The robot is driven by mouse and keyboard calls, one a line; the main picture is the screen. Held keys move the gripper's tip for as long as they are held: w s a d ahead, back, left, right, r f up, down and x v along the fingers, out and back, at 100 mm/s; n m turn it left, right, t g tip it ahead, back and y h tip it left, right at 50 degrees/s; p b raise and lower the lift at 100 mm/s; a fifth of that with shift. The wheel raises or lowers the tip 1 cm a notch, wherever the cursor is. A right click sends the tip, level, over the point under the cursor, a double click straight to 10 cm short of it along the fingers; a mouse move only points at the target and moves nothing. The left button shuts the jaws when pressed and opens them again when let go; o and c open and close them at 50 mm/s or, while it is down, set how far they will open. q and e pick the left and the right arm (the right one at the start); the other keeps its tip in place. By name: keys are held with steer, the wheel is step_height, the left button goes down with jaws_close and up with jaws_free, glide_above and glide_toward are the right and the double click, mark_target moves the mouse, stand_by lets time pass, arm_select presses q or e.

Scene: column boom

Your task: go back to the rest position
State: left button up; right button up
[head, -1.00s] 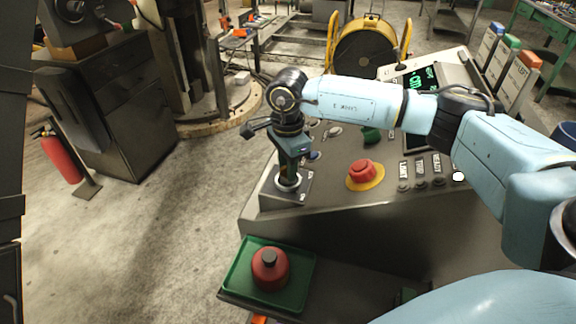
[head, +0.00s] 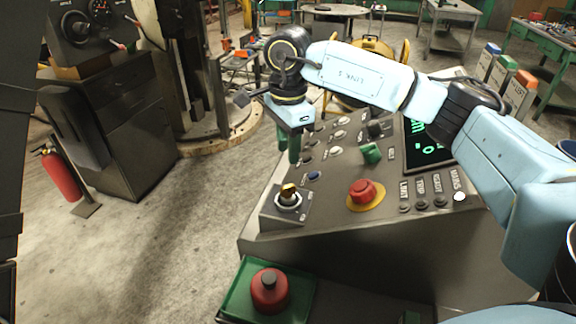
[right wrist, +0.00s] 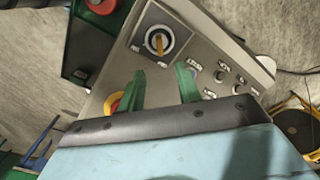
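My right gripper (head: 289,150) is raised above the grey control console (head: 345,232), with nothing in it. Its two green fingers stand apart in the right wrist view (right wrist: 160,83). The same yellow knob shows beyond the fingertips in the right wrist view (right wrist: 158,42). My right arm reaches in from the right over the console. My left gripper is not in view.
A red emergency button (head: 362,190) on a yellow base sits right of the switch. A fire extinguisher (head: 60,176) stands at the left. Open floor lies between it and the console.

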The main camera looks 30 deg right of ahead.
steer(key=shift+r, duration=0.95)
